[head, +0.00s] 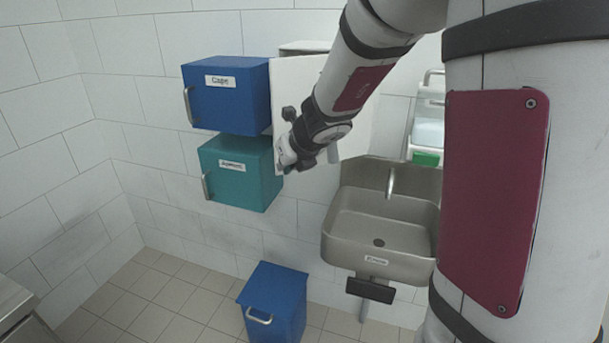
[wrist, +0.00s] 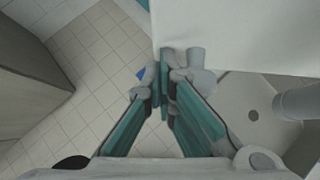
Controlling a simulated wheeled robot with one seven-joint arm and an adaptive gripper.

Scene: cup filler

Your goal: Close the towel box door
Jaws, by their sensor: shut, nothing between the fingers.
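A white panel (head: 296,82), which looks like the towel box door, stands out from the wall right of the blue box, partly hidden by my arm. It looks open. A strip of white box top (head: 305,47) shows behind it; the rest of that box is hidden. My gripper (head: 285,162) is in front of the panel's lower part. In the wrist view my gripper (wrist: 163,88) is shut with nothing between its fingers. The white panel (wrist: 245,32) fills the upper right there, close to the fingertips. I cannot tell whether they touch.
A blue box (head: 228,95) hangs on the wall above a teal box (head: 238,175), left of my gripper. A metal sink (head: 375,225) is at right below. A blue bin (head: 275,308) stands on the floor. Tiled floor (head: 165,300) at left is clear.

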